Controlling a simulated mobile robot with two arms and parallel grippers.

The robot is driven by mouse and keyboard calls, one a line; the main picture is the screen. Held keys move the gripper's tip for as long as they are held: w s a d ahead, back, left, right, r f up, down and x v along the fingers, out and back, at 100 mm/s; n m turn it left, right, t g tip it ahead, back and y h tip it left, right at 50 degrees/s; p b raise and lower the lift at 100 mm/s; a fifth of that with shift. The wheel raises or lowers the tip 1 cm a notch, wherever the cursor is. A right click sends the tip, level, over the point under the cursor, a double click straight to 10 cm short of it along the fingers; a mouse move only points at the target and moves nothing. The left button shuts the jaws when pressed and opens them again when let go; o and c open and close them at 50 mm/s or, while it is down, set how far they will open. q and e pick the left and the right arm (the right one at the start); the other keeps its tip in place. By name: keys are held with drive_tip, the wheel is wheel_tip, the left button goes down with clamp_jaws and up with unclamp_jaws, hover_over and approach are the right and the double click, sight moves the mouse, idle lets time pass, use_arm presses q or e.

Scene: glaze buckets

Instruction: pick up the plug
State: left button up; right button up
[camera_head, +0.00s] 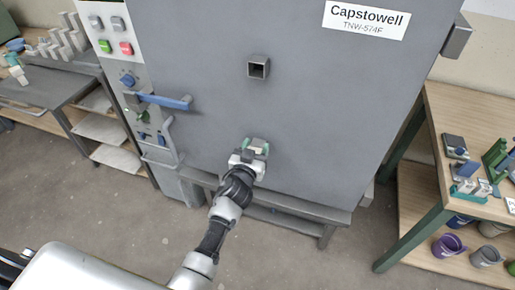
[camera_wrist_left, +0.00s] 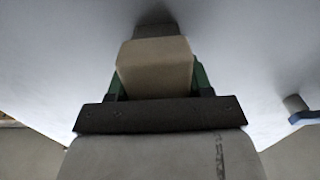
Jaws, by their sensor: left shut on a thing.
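The plug is a beige block (camera_wrist_left: 155,65) in the middle of the left wrist view. My left gripper (camera_wrist_left: 155,85) is shut on it, with a green finger on each side. Beyond the plug is a short grey square stub (camera_wrist_left: 155,28) on the kiln face. I cannot tell whether the plug is still partly inside it. In the head view my left gripper (camera_head: 256,150) is at the lower middle of the grey kiln front (camera_head: 320,120), and the gripper mostly hides the plug. My right gripper is not in view.
An open square port (camera_head: 259,67) sticks out of the kiln front above my left gripper. A blue handle (camera_head: 165,101) and a control panel (camera_head: 112,40) are at left. A wooden table (camera_head: 450,110) with small items stands at right, with buckets (camera_head: 449,245) below.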

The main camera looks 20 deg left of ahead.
use_arm(q)
drive_tip(key=s+b, duration=0.2)
drive_tip(key=s, duration=1.6)
drive_tip(key=shift+a+r, duration=0.15)
drive_tip(key=shift+a, duration=0.15)
drive_tip(key=shift+s, duration=0.1)
drive_tip(key=s, duration=0.8)
drive_tip(key=shift+s+a, duration=0.15)
drive_tip(key=shift+s, duration=0.05)
idle(0.4)
idle(0.4)
drive_tip(key=w+a+r, duration=0.1)
drive_tip(key=w+r, duration=0.3)
drive_tip(key=r, duration=0.2)
drive_tip(key=shift+w+r+y, duration=0.2)
drive_tip(key=shift+w+y, duration=0.1)
drive_tip(key=shift+w, duration=0.05)
